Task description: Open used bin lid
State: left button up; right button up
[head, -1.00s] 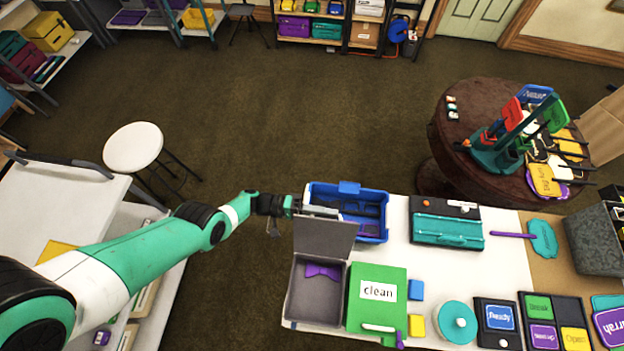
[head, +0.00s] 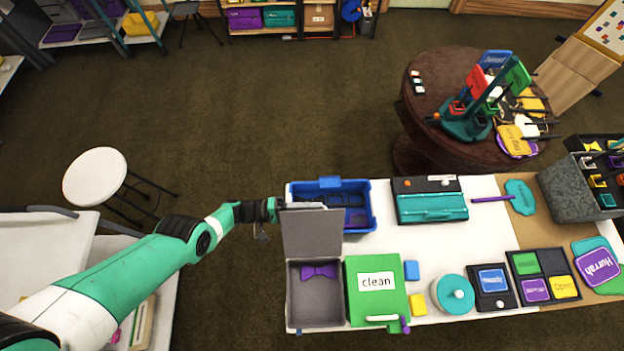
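The grey bin (head: 316,318) stands at the left end of the white table, with a purple bow tie (head: 319,271) inside. I see no label on it. Its grey lid (head: 312,236) is raised at the far side, so the inside shows. The green box marked "clean" (head: 377,300) sits right beside it, closed. My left gripper (head: 290,207) is at the lid's upper left edge, with its fingers close to that edge or partly behind it. Whether they touch or grip the lid is unclear. My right gripper is not in view.
A blue crate (head: 358,187) stands just behind the raised lid, close to my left gripper. A teal box (head: 430,207), small blocks and a round teal lidded pot (head: 453,294) lie further right. A white stool (head: 95,176) stands on the open floor at left.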

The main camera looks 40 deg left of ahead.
pick_arm(q)
jog(key=shift+o, duration=1)
jog(key=shift+s+a, duration=0.1)
jog(key=shift+a, duration=0.05)
jog(key=v, duration=1.1)
jog(key=shift+s, duration=0.15)
jog(key=shift+a, duration=0.1)
